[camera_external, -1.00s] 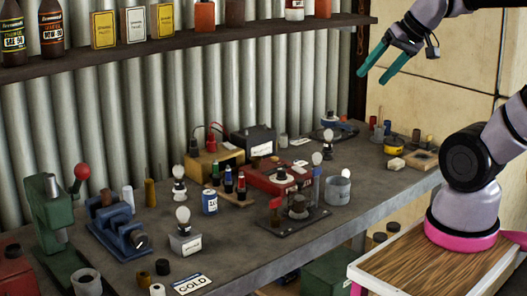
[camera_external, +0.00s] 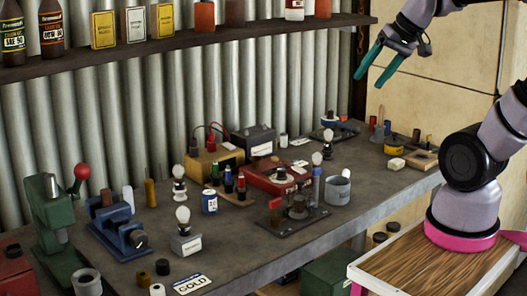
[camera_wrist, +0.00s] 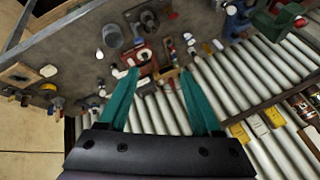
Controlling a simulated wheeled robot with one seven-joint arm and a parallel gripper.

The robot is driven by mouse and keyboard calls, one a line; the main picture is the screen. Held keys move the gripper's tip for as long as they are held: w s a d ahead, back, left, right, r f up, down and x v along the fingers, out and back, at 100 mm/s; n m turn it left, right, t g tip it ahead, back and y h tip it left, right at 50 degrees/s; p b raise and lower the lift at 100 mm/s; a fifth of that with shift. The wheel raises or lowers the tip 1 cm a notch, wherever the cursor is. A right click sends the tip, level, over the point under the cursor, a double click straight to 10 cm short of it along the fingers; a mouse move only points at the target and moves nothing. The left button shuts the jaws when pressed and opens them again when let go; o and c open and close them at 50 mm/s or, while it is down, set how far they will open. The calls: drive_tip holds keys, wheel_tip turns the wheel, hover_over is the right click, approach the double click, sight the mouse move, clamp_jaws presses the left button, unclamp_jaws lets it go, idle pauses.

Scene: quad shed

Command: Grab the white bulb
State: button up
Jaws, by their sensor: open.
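Which one the task means I cannot tell. My gripper (camera_external: 368,82) has teal fingers and hangs high above the bench's back right, well apart from every bulb. In the wrist view my gripper (camera_wrist: 159,74) is spread open and empty; the bulbs there are small and hard to tell apart.
The grey bench (camera_external: 235,248) is cluttered. A blue vise (camera_external: 120,235) and green press (camera_external: 50,210) stand left. A red device (camera_external: 270,178), blue can (camera_external: 209,202) and grey pot (camera_external: 338,190) stand around the bulbs. A bottle shelf (camera_external: 200,42) runs above, along the corrugated wall.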

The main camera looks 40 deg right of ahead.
drive_tip(key=w+d+f+m+g+y, duration=0.2)
drive_tip(key=w+d+f+m+g, duration=0.15)
drive_tip(key=w+f, duration=0.35)
drive_tip(key=m+t+y, duration=0.2)
drive_tip(key=m+y, duration=0.4)
drive_tip(key=m, duration=0.3)
hover_over(345, 174)
drive_tip(key=s, duration=0.5)
wheel_tip(345, 174, down, 16)
drive_tip(key=d+f+m+t, duration=0.1)
drive_tip(key=d+f+m, duration=0.1)
drive_tip(key=d+f, duration=0.1)
drive_tip(key=d+f+m+t, duration=0.1)
drive_tip(key=d+f, duration=0.1)
drive_tip(key=f, duration=0.2)
drive_tip(key=d+f+m+t, duration=0.1)
drive_tip(key=d+f+m, duration=0.1)
drive_tip(key=d+f, duration=0.1)
drive_tip(key=shift+s+d+f+m+t, duration=0.25)
drive_tip(key=shift+d+m, duration=0.05)
drive_tip(key=shift+m, duration=0.05)
drive_tip(key=shift+w+f, duration=0.1)
drive_tip(key=shift+f, duration=0.15)
drive_tip(key=x, duration=1)
drive_tip(key=shift+w+a+r, duration=0.1)
drive_tip(key=shift+a+r, duration=0.1)
drive_tip(key=shift+a, duration=0.1)
clamp_jaws()
